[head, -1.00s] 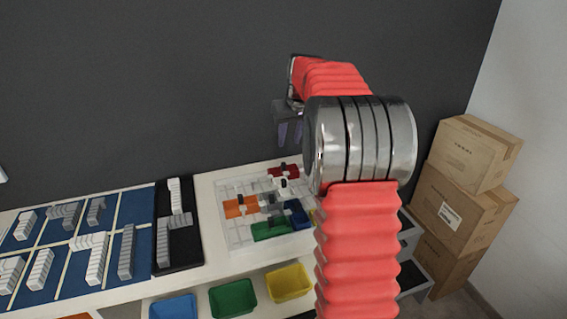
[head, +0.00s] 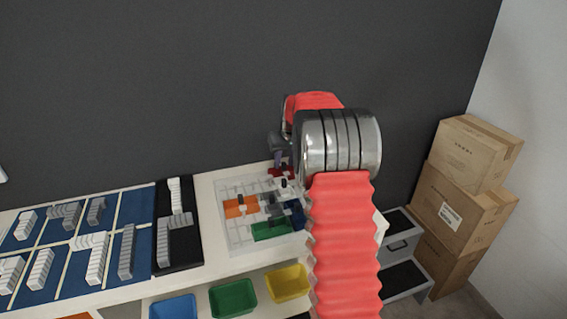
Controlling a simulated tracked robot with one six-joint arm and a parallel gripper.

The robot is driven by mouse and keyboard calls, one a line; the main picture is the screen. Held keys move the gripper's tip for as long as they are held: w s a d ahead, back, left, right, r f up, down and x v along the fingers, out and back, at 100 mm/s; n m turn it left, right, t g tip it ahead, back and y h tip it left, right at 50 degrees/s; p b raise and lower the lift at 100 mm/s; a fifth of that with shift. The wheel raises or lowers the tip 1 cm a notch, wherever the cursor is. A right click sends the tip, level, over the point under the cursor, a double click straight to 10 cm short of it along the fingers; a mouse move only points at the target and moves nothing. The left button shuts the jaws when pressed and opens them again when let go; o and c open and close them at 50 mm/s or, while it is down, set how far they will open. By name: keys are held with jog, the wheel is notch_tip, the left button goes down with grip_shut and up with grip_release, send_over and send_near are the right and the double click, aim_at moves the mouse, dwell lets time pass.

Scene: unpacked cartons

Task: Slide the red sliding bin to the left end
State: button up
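The red sliding bin (head: 289,174) sits at the back right of a white slotted tray (head: 236,244), partly hidden by my gripper and arm. My gripper (head: 279,164) points down at this bin, its fingertips at or just above it. I cannot tell whether the fingers touch the bin or how far apart they are. My red-sleeved arm hides the right side of the tray.
The tray also holds an orange bin (head: 241,207), a green bin (head: 270,231) and a blue bin (head: 297,216), with grey pieces between. A blue board (head: 130,208) with grey blocks lies left. Cartons (head: 462,205) are stacked right.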

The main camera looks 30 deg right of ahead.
jog(key=shift+w+f, duration=0.15)
jog(key=shift+f, duration=0.15)
jog(key=shift+c, duration=0.3)
grip_shut()
jog(key=shift+a, duration=0.25)
jog(key=shift+d, duration=0.2)
